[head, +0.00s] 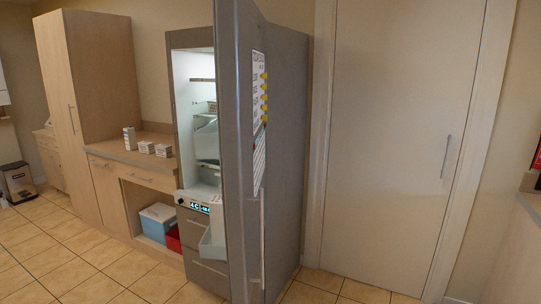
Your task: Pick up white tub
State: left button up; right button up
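No white tub can be made out for certain. A tall grey fridge (203,255) stands in the middle with its door (236,150) open toward me. In its lit inside, pale containers (207,146) sit on the shelves, partly hidden by the door. I cannot tell if one of them is the white tub. Neither of my grippers is in view.
A wooden counter (112,151) left of the fridge bears several small white boxes (146,148). A blue box with a whitish lid (158,220) and a red box (173,239) stand below. A closed white door (390,140) is at right. The tiled floor (70,262) at front left is clear.

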aim_at(162, 150)
jog(key=i+j, duration=0.25)
jog(key=j, duration=0.15)
jog(key=i+j, duration=0.2)
jog(key=j, duration=0.2)
jog(key=i+j, duration=0.25)
jog(key=j, duration=0.15)
jog(key=i+j, duration=0.25)
jog(key=j, duration=0.2)
jog(key=i+j, duration=0.2)
jog(key=j, duration=0.2)
jog(key=i+j, duration=0.25)
jog(key=j, duration=0.15)
jog(key=i+j, duration=0.25)
jog(key=j, duration=0.15)
jog(key=i+j, duration=0.25)
jog(key=j, duration=0.15)
jog(key=i+j+z, duration=0.15)
jog(key=z, duration=0.55)
jog(key=i+j+z, duration=0.15)
jog(key=j, duration=0.2)
jog(key=i+j+z, duration=0.15)
jog(key=j, duration=0.25)
jog(key=i+j+z, duration=0.2)
jog(key=j, duration=0.15)
jog(key=j+z, duration=0.15)
jog(key=j, duration=0.25)
jog(key=i+j+z, duration=0.15)
jog(key=j, duration=0.3)
jog(key=k, duration=0.05)
